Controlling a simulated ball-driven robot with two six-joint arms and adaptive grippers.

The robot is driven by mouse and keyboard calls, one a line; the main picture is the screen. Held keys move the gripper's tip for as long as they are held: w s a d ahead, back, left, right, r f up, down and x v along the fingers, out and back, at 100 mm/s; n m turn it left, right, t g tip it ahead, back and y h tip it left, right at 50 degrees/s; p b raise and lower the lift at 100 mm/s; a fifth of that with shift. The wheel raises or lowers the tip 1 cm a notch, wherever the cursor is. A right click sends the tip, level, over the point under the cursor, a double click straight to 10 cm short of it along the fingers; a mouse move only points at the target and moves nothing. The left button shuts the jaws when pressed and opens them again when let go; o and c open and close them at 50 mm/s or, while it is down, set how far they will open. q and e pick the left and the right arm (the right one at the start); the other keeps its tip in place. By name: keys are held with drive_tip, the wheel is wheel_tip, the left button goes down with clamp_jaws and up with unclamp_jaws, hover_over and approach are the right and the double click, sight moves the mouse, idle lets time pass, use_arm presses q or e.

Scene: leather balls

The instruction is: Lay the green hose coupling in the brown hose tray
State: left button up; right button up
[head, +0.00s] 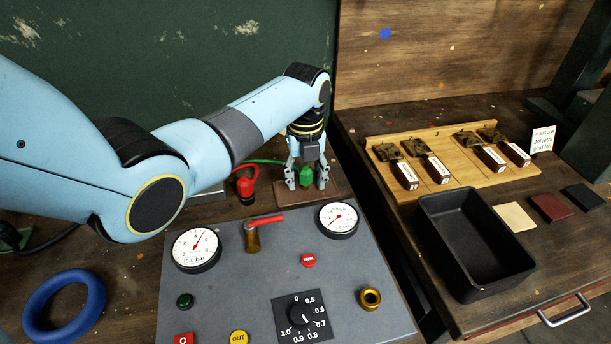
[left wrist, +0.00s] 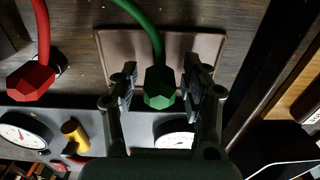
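The green hose coupling (head: 306,177) is a faceted green piece on a green hose, at the brown hose tray (head: 328,186) behind the grey panel. In the left wrist view the coupling (left wrist: 160,88) shows over the near part of the flat brown tray (left wrist: 202,47). My left gripper (head: 307,184) points down with one finger on each side of the coupling. In the left wrist view its fingers (left wrist: 160,92) are open, with small gaps beside the coupling. Whether the coupling touches the tray is hard to tell. My right gripper is out of view.
A red coupling (head: 246,184) on a red hose stands left of the green one. The grey panel (head: 230,290) carries gauges (head: 338,219), a red-handled valve (head: 264,220) and knobs. A blue ring (head: 65,305) lies at left. A black bin (head: 475,240) stands on the right table.

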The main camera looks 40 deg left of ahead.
sight(306, 168)
use_arm(q)
wheel_tip(306, 168, up, 12)
drive_tip(key=shift+r, duration=0.15)
idle(0.5)
idle(0.4)
